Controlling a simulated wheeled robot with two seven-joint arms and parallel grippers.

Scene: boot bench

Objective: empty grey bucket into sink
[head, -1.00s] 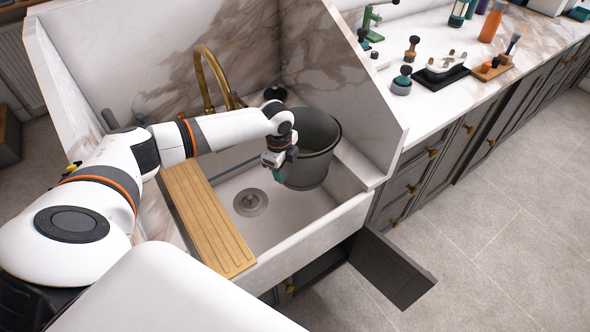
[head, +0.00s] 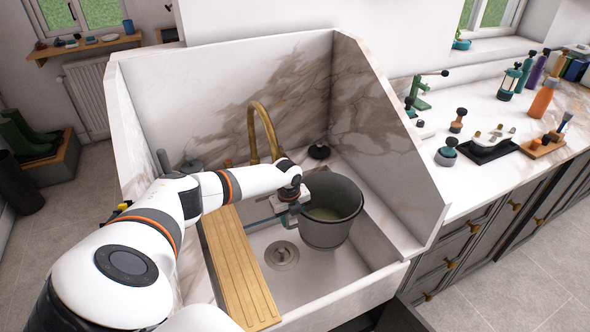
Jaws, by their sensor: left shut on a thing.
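The grey bucket (head: 326,232) hangs in the right half of the white sink (head: 335,285), roughly upright, with its mouth tilted slightly toward me. The sink's drain (head: 282,255) lies just left of and below the bucket. I cannot tell whether the bucket's base touches the sink floor. My right gripper is not in view.
A wooden drainboard (head: 240,268) lies across the sink's left side. A brass tap (head: 264,130) rises behind. Marble splash walls (head: 385,150) close the back and right. The counter at right holds bottles and a black tray (head: 488,151).

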